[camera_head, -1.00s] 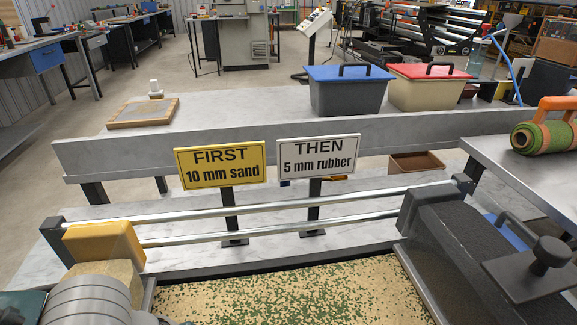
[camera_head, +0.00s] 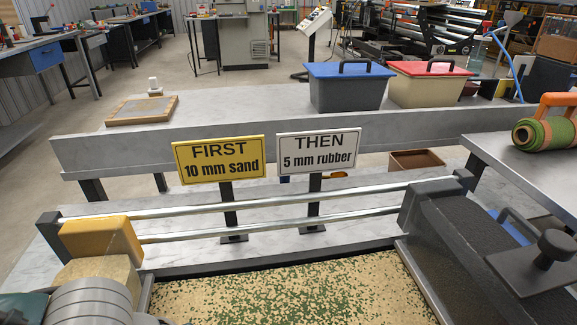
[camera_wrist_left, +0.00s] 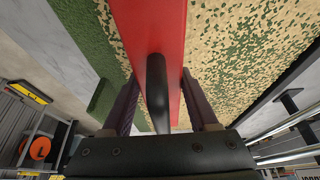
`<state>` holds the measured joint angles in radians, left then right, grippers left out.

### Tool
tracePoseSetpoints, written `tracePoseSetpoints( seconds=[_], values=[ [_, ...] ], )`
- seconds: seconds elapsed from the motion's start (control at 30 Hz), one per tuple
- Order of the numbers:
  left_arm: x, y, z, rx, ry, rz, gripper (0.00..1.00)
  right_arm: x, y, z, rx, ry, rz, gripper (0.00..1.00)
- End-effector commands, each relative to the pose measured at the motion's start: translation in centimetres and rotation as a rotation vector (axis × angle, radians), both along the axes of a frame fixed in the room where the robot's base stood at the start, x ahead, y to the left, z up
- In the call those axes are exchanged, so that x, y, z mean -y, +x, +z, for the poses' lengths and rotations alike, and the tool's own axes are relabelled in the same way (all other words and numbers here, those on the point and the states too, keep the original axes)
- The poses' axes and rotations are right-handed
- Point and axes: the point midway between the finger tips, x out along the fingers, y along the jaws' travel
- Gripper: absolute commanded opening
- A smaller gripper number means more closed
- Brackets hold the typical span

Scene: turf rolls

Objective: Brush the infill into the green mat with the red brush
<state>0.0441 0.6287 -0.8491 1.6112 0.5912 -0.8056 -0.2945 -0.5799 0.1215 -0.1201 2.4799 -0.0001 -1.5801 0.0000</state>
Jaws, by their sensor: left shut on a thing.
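The red brush (camera_wrist_left: 135,22) lies across the middle of the left wrist view, its black handle (camera_wrist_left: 157,85) between the fingers of my left gripper (camera_wrist_left: 160,97), which is shut on it. The green mat shows as a bare dark green strip (camera_wrist_left: 75,22) left of the brush. To the right of the brush, tan infill (camera_wrist_left: 225,40) covers the mat, with green patches showing through. In the head view the mat (camera_head: 300,295) at the bottom is speckled tan and green. The brush and both grippers are out of the head view. The brush's bristles are hidden.
Two metal rails (camera_head: 250,222) cross behind the mat. A yellow "FIRST 10 mm sand" sign (camera_head: 219,160) and a white "THEN 5 mm rubber" sign (camera_head: 318,152) stand beyond them. Blue-lidded (camera_head: 347,90) and red-lidded (camera_head: 430,88) bins sit behind. A turf roll (camera_head: 545,133) lies at right.

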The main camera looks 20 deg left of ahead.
Motion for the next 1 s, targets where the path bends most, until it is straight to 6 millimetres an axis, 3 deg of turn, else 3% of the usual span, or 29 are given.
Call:
tracePoseSetpoints(
  seconds=[1.0],
  values=[
    [-0.22,-0.31,-1.08,-0.01,0.008,0.001,0.0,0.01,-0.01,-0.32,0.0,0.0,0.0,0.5]
  ],
)
